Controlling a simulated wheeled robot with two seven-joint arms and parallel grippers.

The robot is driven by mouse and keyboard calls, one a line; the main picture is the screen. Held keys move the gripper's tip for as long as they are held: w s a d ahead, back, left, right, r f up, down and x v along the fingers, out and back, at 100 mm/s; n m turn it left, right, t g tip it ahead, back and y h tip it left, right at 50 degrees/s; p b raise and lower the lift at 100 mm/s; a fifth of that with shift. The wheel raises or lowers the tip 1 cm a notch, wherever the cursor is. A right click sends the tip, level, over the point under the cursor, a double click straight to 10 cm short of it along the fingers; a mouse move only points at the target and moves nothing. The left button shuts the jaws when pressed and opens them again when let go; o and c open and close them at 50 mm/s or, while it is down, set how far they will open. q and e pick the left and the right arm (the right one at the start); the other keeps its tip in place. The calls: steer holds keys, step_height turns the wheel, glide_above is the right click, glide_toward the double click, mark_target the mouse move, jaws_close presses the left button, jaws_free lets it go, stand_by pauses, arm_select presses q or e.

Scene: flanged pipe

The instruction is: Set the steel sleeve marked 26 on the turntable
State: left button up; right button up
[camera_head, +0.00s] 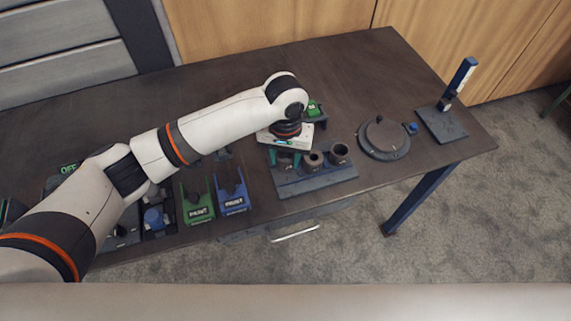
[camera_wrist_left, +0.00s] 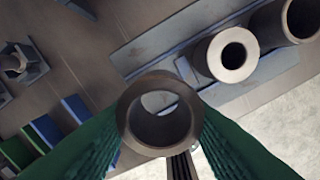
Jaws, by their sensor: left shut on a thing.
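My left gripper (camera_head: 286,160) points down at the left end of the sleeve rack (camera_head: 318,181). In the left wrist view its green fingers (camera_wrist_left: 158,125) are shut on a steel sleeve (camera_wrist_left: 134,118), seen end-on with its bore open. I cannot tell whether this sleeve is clear of the rack. Two other sleeves stand in the rack, a middle one (camera_head: 313,160) and a right one (camera_head: 340,152); they also show in the left wrist view (camera_wrist_left: 228,55). No number is legible on any sleeve. The round dark turntable (camera_head: 384,137) lies right of the rack. My right gripper is out of view.
A stand with an upright blue and white post (camera_head: 460,77) is at the table's right end. Green (camera_head: 197,204) and blue (camera_head: 232,194) PAINT-labelled blocks are left of the rack. A small blue knob (camera_head: 412,128) sits beside the turntable. Bare table lies behind the turntable.

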arm_select(q)
step_height(320, 180, up, 11)
steer(key=p, duration=0.6)
stand_by(0.5)
